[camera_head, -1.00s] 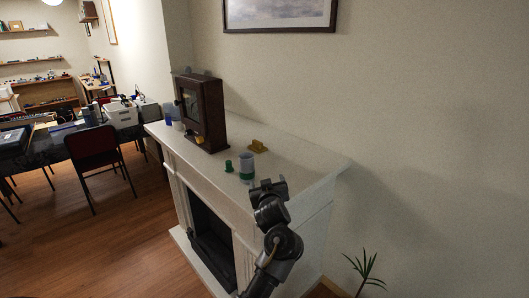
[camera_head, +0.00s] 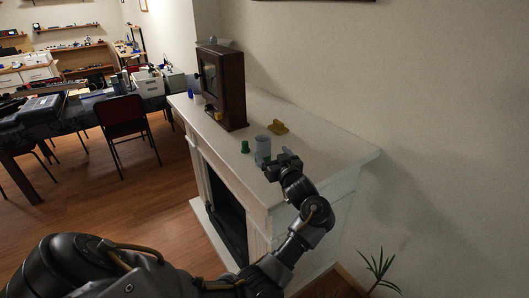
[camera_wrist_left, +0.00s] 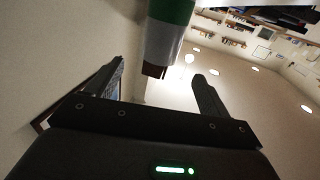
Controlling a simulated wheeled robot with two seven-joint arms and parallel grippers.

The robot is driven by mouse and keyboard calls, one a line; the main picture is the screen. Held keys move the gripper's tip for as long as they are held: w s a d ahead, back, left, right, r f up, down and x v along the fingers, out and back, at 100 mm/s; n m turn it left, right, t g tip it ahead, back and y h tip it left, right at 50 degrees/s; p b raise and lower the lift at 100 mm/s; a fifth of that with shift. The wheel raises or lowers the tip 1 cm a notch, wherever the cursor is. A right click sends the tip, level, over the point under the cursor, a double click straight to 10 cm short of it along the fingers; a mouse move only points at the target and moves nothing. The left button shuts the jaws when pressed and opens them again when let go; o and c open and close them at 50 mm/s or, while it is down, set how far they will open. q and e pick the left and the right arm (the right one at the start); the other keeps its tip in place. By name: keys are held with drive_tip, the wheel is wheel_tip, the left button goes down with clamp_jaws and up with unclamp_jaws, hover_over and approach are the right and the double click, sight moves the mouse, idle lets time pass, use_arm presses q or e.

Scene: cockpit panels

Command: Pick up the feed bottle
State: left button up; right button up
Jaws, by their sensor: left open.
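In the left wrist view a green and grey-white cylinder, likely the same bottle (camera_wrist_left: 165,42), comes in from the top, in line with the gap between the open fingers of the left gripper (camera_wrist_left: 158,72). I cannot tell whether they touch. My right gripper is not in view.
A dark wooden clock (camera_head: 224,85) stands further left on the mantel (camera_head: 330,151). The mantel's right end is clear. A plant (camera_head: 379,268) is below right.

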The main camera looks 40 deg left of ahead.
sight(262, 138)
use_arm(q)
drive_tip(key=x, duration=0.2)
drive_tip(key=p+x, duration=0.1)
drive_tip(key=shift+w+a+r, duration=0.15)
drive_tip(key=shift+a+r, duration=0.1)
drive_tip(key=shift+a, duration=0.1)
drive_tip(key=shift+w+a+f, duration=0.15)
drive_tip(key=shift+w+a, duration=0.05)
drive_tip(key=shift+a, duration=0.2)
drive_tip(key=shift+w+a+p, duration=0.2)
drive_tip(key=shift+a+p, duration=0.05)
drive_tip(key=shift+p, duration=0.05)
drive_tip(key=p+x, duration=0.1)
drive_tip(key=x, duration=0.2)
drive_tip(key=shift+w+a+p, duration=0.1)
drive_tip(key=shift+a+p, duration=0.2)
drive_tip(key=shift+p, duration=0.05)
drive_tip(key=shift+w+a, duration=0.25)
drive_tip(key=shift+a, duration=0.2)
drive_tip(key=shift+d, duration=0.15)
drive_tip(key=shift+c, duration=1.1)
drive_tip(key=c, duration=1)
